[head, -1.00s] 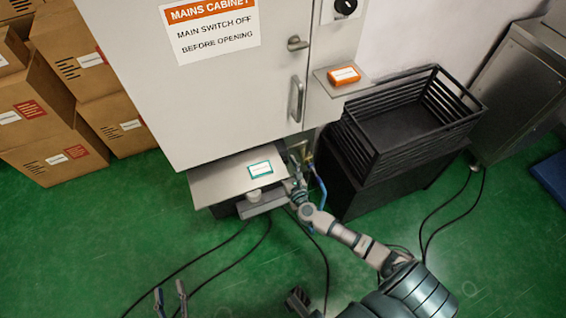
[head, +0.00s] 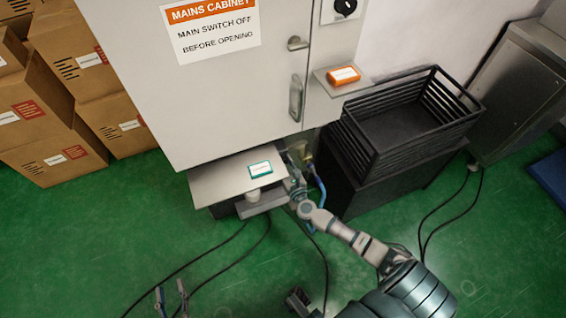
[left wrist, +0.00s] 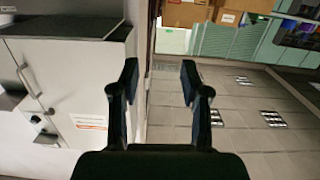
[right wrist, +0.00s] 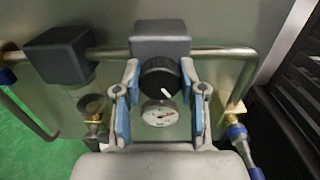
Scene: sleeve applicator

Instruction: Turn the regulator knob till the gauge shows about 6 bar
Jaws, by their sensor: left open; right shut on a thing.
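The black regulator knob (right wrist: 160,78) with a white pointer mark shows in the right wrist view, below a grey block on a metal pipe. My right gripper (right wrist: 161,84) is shut on it, one blue-padded finger on each side. The round white gauge (right wrist: 163,113) sits just below the knob, between the fingers. Its dial faces the camera, but its figures are too small to read surely. In the head view my right gripper (head: 293,172) is beside the cabinet's lower right, and knob and gauge are not discernible. My left gripper (head: 172,300) is open and empty, low at the left.
A white mains cabinet (head: 200,100) stands above a shelf (head: 222,178) with a teal-edged box (head: 261,169). A black crate (head: 400,120) stands to the right. A brass fitting (right wrist: 236,107) and blue hose end (right wrist: 236,132) are close right of the fingers. Cables cross the green floor.

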